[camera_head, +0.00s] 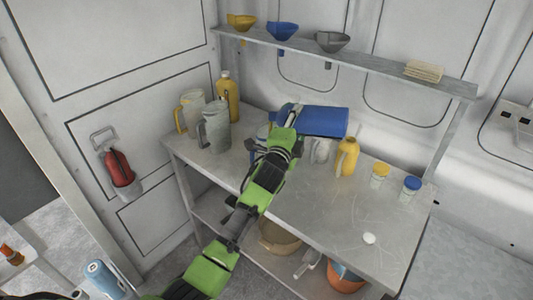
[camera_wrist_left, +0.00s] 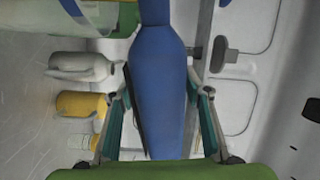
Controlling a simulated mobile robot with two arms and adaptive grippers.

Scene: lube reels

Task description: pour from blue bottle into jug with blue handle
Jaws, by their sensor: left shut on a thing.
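The blue bottle (camera_head: 322,121) is held tilted, nearly on its side, above the back of the workbench. My left gripper (camera_head: 287,140) is shut on it; the bottle also fills the middle of the left wrist view (camera_wrist_left: 160,95), its narrow neck toward the top. In the head view the neck end is on the left, partly hidden by my gripper. A small blue part (camera_head: 248,145) shows just left of my gripper, perhaps the jug's blue handle; the rest is hidden by my arm. A pale container with blue edging (camera_wrist_left: 95,14) shows at the wrist view's top left. My right gripper is not in view.
A grey-white bottle (camera_head: 320,151), a yellow bottle (camera_head: 347,157) and two lidded jars (camera_head: 380,175) stand at the right. A shelf with funnels (camera_head: 283,31) runs above. The front right bench is mostly clear.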

